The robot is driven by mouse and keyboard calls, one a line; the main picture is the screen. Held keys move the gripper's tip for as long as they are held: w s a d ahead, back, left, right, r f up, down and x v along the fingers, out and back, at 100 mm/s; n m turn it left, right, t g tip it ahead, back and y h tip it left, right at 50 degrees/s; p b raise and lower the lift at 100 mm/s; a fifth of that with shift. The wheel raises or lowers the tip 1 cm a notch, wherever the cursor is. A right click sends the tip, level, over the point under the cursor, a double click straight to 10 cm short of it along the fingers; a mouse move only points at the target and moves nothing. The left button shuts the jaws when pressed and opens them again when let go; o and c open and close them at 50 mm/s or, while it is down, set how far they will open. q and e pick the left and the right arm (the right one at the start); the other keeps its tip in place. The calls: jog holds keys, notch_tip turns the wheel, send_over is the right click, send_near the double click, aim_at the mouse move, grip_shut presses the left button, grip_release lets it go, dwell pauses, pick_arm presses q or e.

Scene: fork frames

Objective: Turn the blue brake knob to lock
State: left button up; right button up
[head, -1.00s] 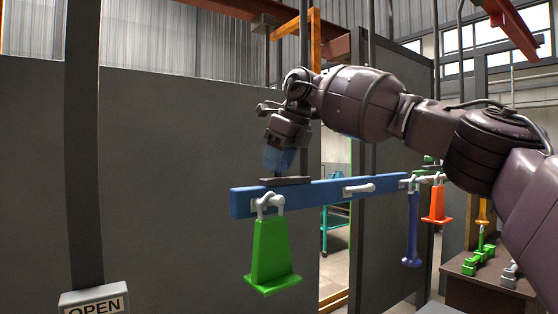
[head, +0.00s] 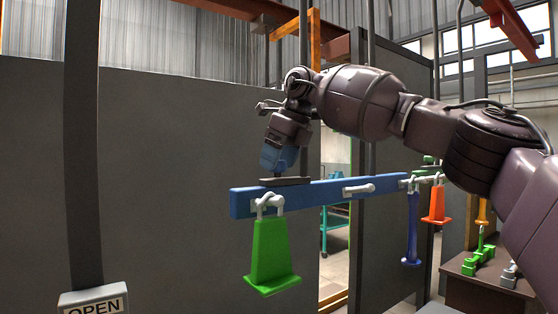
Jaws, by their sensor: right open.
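A long blue bar (head: 330,193) runs across the middle of the head view, with a dark flat plate (head: 286,182) on top near its left end. A short grey-white handle (head: 358,189) sits on the bar's front face. No part is clearly recognisable as the blue brake knob. My right gripper (head: 279,164) is open, pointing down just above the dark plate, with blue at its tip end. I cannot tell whether it touches the plate. My left gripper is not in view.
A green cone-shaped piece (head: 272,255) hangs by a grey hook from the bar's left end. A blue piece (head: 411,230) and an orange cone-shaped piece (head: 436,205) hang at the right. A dark table (head: 484,285) holds green parts. An OPEN sign (head: 93,304) is lower left.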

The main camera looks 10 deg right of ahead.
jog(key=v, duration=1)
jog(key=shift+r, duration=0.25)
jog(key=shift+s, duration=0.1)
